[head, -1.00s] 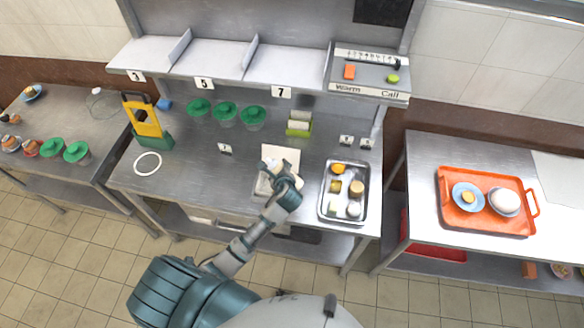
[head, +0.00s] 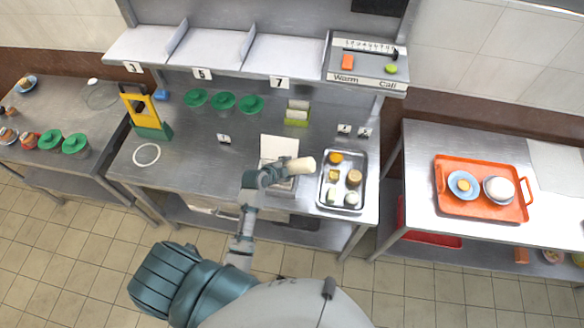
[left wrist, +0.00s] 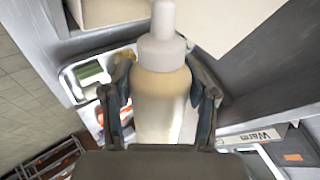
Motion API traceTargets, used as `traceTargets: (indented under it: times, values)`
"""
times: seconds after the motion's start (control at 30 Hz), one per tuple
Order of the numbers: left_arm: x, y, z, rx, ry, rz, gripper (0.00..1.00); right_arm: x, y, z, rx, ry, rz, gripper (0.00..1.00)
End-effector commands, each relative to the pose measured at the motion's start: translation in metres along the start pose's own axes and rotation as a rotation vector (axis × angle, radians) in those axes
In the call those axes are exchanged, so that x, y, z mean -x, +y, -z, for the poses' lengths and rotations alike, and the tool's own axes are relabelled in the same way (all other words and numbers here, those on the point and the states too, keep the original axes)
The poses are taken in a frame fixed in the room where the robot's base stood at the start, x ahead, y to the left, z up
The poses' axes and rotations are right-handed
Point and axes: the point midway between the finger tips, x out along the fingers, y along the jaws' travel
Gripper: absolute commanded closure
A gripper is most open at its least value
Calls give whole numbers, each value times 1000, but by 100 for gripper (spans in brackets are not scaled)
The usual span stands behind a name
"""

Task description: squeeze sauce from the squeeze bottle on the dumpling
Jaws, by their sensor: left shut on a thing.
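My left gripper (head: 278,172) is shut on a cream squeeze bottle (head: 302,164). It holds the bottle above the middle counter, tilted over and pointing right towards the metal tray. In the left wrist view the bottle (left wrist: 160,104) sits between the two fingers, its pale nozzle pointing away from the palm. On the orange tray (head: 448,206) at the right, a blue plate (head: 454,192) bears a small yellowish piece (head: 463,186). A round white thing (head: 499,188) sits beside it. I cannot tell which item is the dumpling. My right gripper is out of view.
A metal tray (head: 325,200) with several small jars and pieces stands just right of the bottle. A pale sheet (head: 279,147) lies behind the gripper. Green-lidded containers (head: 224,103) and a yellow-green stand (head: 146,112) are further back. A gap separates the middle counter from the right table (head: 421,150).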

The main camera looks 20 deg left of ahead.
Motion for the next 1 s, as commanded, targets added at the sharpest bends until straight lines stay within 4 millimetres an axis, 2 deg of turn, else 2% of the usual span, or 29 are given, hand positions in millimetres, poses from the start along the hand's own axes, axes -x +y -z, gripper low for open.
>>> traceTargets:
  times: [0.1,0.2,0.33,0.5,0.77,1.0]
  values:
    - [-1,2,-5,95,107,2,58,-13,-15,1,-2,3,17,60]
    - [-2,3,-10,181,203,1,58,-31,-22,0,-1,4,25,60]
    - [-1,3,-14,288,322,2,58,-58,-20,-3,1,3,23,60]
    - [4,-1,-18,379,421,1,58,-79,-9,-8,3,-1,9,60]
    - [9,-7,-23,430,475,-1,58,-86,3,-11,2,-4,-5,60]
    - [9,-8,-22,429,475,-1,58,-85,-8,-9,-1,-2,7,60]
